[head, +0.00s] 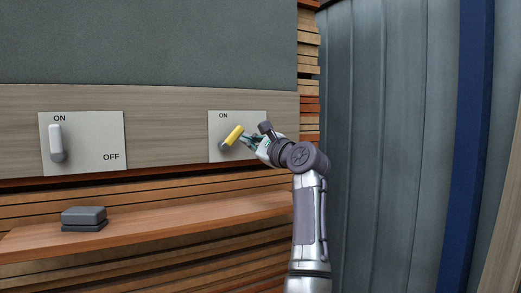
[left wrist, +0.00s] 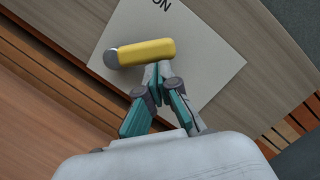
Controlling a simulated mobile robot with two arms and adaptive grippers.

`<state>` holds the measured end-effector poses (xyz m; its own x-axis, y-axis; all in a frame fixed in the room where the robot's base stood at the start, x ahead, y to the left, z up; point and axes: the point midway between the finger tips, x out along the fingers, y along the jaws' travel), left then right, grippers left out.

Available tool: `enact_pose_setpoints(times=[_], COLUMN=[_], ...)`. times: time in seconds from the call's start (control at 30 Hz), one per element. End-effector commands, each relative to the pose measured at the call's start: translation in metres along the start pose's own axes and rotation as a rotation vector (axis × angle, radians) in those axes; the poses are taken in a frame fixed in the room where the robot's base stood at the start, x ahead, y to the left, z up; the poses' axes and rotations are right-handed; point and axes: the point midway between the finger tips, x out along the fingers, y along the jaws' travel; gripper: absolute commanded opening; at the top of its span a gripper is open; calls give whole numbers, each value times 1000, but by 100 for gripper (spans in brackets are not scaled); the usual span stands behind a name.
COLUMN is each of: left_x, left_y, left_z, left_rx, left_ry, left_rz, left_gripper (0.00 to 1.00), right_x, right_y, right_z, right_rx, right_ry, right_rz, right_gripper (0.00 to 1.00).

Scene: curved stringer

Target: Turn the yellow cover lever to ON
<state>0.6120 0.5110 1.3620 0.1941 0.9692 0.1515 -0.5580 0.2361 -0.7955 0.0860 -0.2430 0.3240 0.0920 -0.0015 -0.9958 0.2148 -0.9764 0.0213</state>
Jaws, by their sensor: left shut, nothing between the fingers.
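The yellow cover lever (head: 234,135) sits on a pale switch plate (head: 217,154) on the right of the wall panel. In the head view it slants up to the right from its grey pivot, away from straight up, near the ON mark. It also shows in the left wrist view (left wrist: 148,52). My left gripper (head: 245,139) is shut and empty, with its fingertips right at the lever's side; the left wrist view shows the tips (left wrist: 158,68) against or very near its lower edge. The OFF mark is hidden behind my gripper. My right gripper is out of view.
A wooden shelf (head: 160,228) below holds a dark grey block (head: 84,218). A grey corrugated wall (head: 390,140) and a blue post (head: 470,150) stand at the right.

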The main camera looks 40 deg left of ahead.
Motion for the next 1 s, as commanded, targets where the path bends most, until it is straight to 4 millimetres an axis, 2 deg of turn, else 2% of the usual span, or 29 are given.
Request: enact_pose_setpoints(times=[0.13, 0.6, 1.0], left_x=[10, 16, 18], left_y=[-2, -6, -6], left_z=[8, 26, 34], left_rx=[-135, -515, -548], left_ry=[0, -2, -3], left_rz=[40, 137, 144], left_gripper=[0, 0, 0], right_x=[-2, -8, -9], right_y=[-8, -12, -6], right_z=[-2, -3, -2], right_rx=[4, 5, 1], right_ry=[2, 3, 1], right_rz=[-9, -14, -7], right_gripper=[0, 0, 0])
